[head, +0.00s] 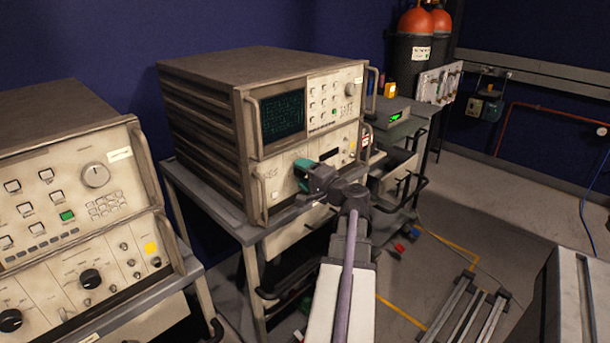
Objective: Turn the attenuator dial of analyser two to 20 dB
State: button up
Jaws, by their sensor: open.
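A rack analyser (215,110) with a lit dark screen stands on a cart in the middle of the head view. My gripper (303,174) is open in front of its lower panel (279,179), with teal on the jaws. The gripper and wrist cover part of that panel, and no attenuator dial can be made out there. I cannot tell whether the jaws touch anything. A second analyser (60,135) at the left has a large pale knob (95,175) and black dials (90,278). The labels and dial markings are too small to read, so analyser two's number is not confirmed.
The analyser's front handles (254,128) stick out on both sides of its panel. Orange-topped cylinders (415,22) are behind. Floor rails (466,312) lie at the lower right.

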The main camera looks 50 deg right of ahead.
jog(key=s+a, duration=0.1)
jog(key=s, duration=0.9)
jog(key=shift+s+a, duration=0.35)
